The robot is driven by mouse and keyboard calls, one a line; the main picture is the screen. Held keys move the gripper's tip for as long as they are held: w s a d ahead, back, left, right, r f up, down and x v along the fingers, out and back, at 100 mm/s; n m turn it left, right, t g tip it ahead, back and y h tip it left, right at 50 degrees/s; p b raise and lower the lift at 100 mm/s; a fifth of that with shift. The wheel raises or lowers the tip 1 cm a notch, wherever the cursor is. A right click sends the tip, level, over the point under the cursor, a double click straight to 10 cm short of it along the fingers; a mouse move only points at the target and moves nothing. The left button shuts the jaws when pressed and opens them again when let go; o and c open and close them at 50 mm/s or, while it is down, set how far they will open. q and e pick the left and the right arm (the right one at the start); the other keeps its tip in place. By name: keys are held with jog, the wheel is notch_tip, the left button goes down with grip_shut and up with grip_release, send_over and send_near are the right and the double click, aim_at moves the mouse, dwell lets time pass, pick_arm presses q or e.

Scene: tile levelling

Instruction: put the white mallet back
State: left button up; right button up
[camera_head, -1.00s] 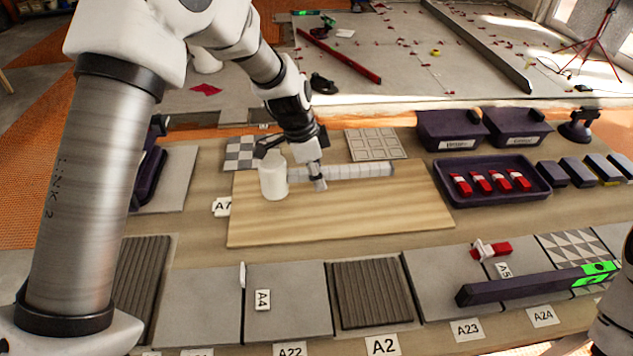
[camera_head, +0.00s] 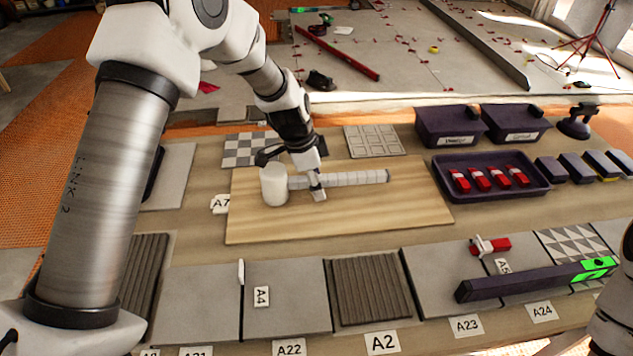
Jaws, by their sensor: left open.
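The white mallet lies on the wooden board (camera_head: 350,220), with its white cylindrical head (camera_head: 274,184) at the left and its pale segmented handle (camera_head: 350,179) pointing right. My left gripper (camera_head: 292,178) is over the mallet where the handle meets the head. It is open, with one finger behind the head and the other at the near side of the handle. Whether the fingers touch the mallet cannot be told. My right gripper is not in view; only a bit of my right arm shows at the lower right edge.
A dark tray (camera_head: 492,178) with several red pieces stands right of the board. Two dark bins (camera_head: 450,127) are behind it. A long dark level (camera_head: 535,281) with a green end lies at the front right. Grey tiles (camera_head: 285,300) line the front.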

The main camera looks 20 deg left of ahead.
pick_arm(q)
jog(key=p+v, duration=0.1)
jog(key=v, duration=1.1)
jog(key=shift+r, duration=0.15)
